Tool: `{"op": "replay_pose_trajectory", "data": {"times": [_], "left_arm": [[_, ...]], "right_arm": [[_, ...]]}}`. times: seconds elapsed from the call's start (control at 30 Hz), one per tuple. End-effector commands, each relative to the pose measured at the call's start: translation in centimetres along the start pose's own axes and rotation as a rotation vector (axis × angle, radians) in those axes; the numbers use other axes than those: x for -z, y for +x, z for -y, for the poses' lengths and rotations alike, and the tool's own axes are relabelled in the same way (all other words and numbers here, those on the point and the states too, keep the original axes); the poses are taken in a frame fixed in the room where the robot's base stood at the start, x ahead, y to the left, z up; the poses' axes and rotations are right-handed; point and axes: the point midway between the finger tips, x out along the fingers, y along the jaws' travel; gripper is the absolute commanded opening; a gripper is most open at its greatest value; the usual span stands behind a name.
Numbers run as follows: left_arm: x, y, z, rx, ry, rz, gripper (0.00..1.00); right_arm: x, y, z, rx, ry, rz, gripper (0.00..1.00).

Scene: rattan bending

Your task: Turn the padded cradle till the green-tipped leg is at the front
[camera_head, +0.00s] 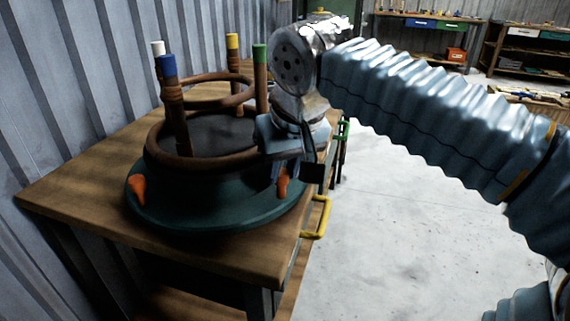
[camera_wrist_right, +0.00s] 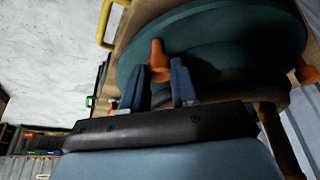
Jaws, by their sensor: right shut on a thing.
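The padded cradle is a dark green round turntable (camera_head: 215,215) with a dark pad. It carries an upturned rattan stool frame (camera_head: 200,163) with legs pointing up. The green-tipped leg (camera_head: 260,56) stands at the right of the frame. The blue-tipped leg (camera_head: 168,67) is at the front left, the white-tipped leg (camera_head: 158,48) behind it, and the yellow-tipped leg (camera_head: 232,42) at the back. My right gripper (camera_head: 284,170) is at the cradle's right rim, shut on an orange peg (camera_head: 283,185). In the right wrist view the peg (camera_wrist_right: 158,62) shows between the fingers. My left gripper is not in view.
A second orange peg (camera_head: 137,188) stands at the cradle's left front. The wooden table (camera_head: 75,190) stands by a corrugated wall (camera_head: 60,80). A yellow handle (camera_head: 320,217) juts from its right side. Open floor (camera_head: 410,230) lies right, with shelves at the back.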

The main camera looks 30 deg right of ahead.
Motion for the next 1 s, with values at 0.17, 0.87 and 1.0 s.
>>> {"op": "replay_pose_trajectory", "data": {"times": [0.17,0.87,1.0], "left_arm": [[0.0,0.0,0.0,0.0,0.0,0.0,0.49],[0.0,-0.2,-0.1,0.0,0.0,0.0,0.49],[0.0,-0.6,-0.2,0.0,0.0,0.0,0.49]], "right_arm": [[0.1,-0.1,0.0,0.001,0.001,-0.004,0.0],[0.1,-0.8,0.0,0.001,0.0,-0.002,0.54],[0.1,-3.3,0.0,0.002,0.0,-0.005,0.54]]}}
